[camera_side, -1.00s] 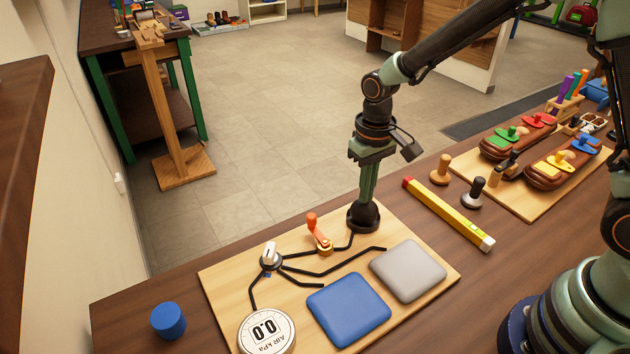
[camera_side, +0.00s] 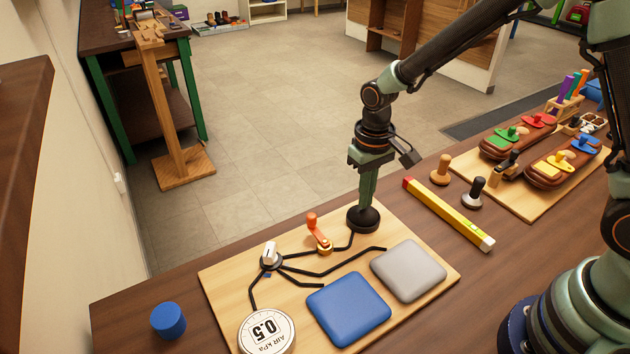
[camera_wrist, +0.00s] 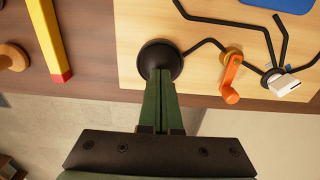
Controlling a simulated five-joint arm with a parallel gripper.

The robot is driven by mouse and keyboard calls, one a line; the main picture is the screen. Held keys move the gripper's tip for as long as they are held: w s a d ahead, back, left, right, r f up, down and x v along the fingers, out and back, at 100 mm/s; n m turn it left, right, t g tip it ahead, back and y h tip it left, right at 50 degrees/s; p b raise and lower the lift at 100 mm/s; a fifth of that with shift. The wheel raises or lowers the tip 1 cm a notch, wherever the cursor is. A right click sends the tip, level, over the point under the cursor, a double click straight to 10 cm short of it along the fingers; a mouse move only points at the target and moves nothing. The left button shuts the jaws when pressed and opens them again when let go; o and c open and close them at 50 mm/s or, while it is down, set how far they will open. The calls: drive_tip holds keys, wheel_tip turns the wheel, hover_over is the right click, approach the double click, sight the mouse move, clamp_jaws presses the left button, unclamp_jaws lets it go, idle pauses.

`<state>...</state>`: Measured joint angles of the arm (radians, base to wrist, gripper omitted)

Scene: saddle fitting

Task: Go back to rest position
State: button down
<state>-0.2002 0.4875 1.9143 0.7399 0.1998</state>
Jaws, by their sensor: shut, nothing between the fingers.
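My gripper (camera_side: 364,206) is shut, with its green fingers pointing down onto a round black knob or bulb (camera_side: 364,220) at the back edge of the light wooden board (camera_side: 225,275). In the wrist view the shut fingertips (camera_wrist: 160,75) overlap the black knob (camera_wrist: 158,55); nothing shows between them. The round air gauge (camera_side: 267,332) at the board's front left reads 0.5. Black tubes run from the knob to an orange lever (camera_side: 318,230), a white-handled valve (camera_side: 269,257), a blue pad (camera_side: 348,309) and a grey pad (camera_side: 408,271).
A blue cylinder (camera_side: 168,320) stands left of the board. A yellow bar (camera_side: 448,214) lies to the right, near a wooden-handled tool (camera_side: 441,170) and a black-handled tool (camera_side: 473,191). A second board (camera_side: 530,207) carries brown saddle shapes. Open floor lies beyond the table.

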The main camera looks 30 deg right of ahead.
drive_tip(key=shift+r, duration=1.35)
drive_tip(key=shift+f, duration=0.1)
drive_tip(key=shift+f, duration=1.7)
drive_tip(key=shift+r, duration=1.75)
